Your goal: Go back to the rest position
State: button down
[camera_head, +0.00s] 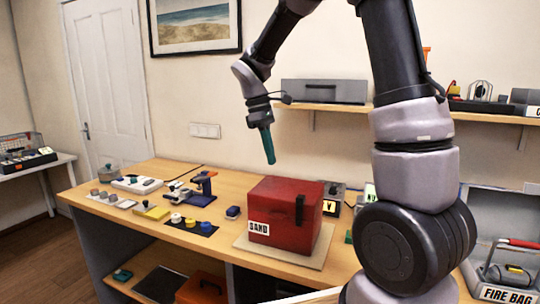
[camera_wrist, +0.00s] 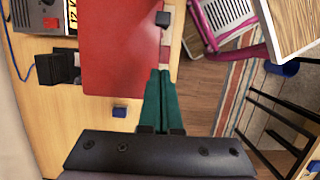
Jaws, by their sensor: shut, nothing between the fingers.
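My gripper (camera_head: 268,146) hangs in the air above the workbench (camera_head: 140,218), up and to the left of the red SAND box (camera_head: 280,213). Its green fingers point down and are closed together with nothing between them. In the wrist view the gripper (camera_wrist: 161,80) shows the two green fingers side by side, with the red box (camera_wrist: 120,45) beyond and to their left.
Left of the box are a blue microscope-like device (camera_head: 203,188), a dark mat (camera_head: 188,224) with small knobs, and a white power strip (camera_head: 137,184). A wall shelf (camera_head: 345,107) holds a grey case (camera_head: 323,91). The air around my gripper is clear.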

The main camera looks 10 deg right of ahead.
jog(key=s+d+r+m+t+y, duration=0.2)
jog(key=s+d+r+m+t, duration=0.1)
jog(key=s+r+m, duration=0.3)
jog(key=s+d+r+m+t+y, duration=0.2)
jog(key=s+d+r+m+t, duration=0.2)
jog(key=s+r+m, duration=0.3)
jog(key=shift+s+m+t, duration=0.9)
jog(key=shift+s+m, duration=0.1)
jog(key=shift+s, duration=0.25)
